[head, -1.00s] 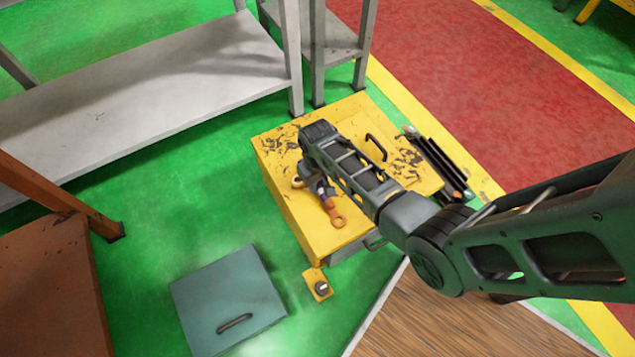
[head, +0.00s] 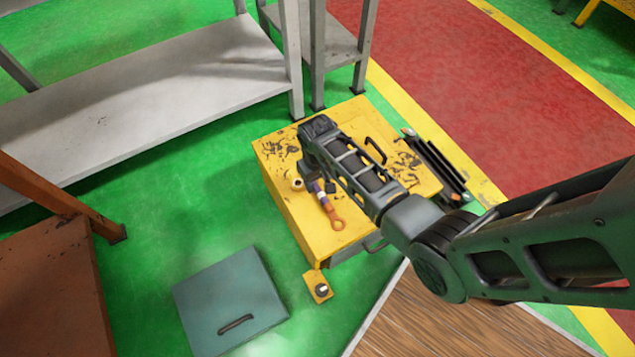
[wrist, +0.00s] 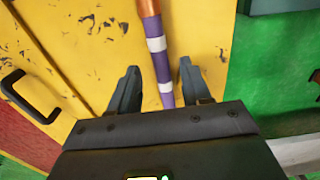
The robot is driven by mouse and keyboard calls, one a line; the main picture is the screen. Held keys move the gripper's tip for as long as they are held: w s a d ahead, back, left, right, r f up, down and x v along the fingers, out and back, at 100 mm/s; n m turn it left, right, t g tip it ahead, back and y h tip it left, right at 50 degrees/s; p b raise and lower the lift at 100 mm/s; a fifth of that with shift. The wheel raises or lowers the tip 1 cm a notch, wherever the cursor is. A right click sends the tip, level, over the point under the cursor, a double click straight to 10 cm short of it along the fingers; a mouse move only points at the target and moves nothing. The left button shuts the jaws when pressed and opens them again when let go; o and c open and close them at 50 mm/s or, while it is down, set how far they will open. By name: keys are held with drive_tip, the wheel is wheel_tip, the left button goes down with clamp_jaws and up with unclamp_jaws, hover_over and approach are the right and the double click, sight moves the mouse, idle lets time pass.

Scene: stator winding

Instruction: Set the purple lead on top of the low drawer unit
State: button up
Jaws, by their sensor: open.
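The purple lead (head: 322,196) lies on the yellow top of the low drawer unit (head: 305,225), with its orange ring end (head: 338,222) near the front edge. In the wrist view the lead (wrist: 164,70) is purple with white bands and a copper-coloured part at the far end. My gripper (wrist: 158,68) is open, with one finger on each side of the lead and gaps visible between. The lead's near end is hidden behind the gripper body. In the head view my arm hides most of the gripper.
A black handle (head: 376,149) stands on the unit's top. Dark rods (head: 438,165) lie beside the unit on the right. A grey-green panel (head: 230,300) and a small yellow bracket (head: 318,287) are on the floor in front. A grey shelf (head: 150,90) stands behind left.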

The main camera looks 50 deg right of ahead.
sight(317, 188)
wheel_tip(317, 188, up, 9)
drive_tip(key=p, duration=0.3)
drive_tip(key=s+a+n+t+h, duration=0.15)
drive_tip(key=s+a+t, duration=0.35)
drive_tip(key=s+a, duration=0.55)
drive_tip(key=s+a+r+n+t, duration=0.2)
drive_tip(key=s+r+t, duration=0.4)
drive_tip(key=s+r, duration=0.6)
drive_tip(key=s+r+t, duration=0.2)
drive_tip(key=r, duration=0.7)
drive_tip(key=s+a+r+n+t+y, duration=0.1)
drive_tip(key=s+r+t, duration=0.1)
drive_tip(key=r, duration=0.8)
drive_tip(key=shift+s+a+b, duration=0.3)
drive_tip(key=shift+s, duration=0.15)
drive_tip(key=shift+y, duration=0.25)
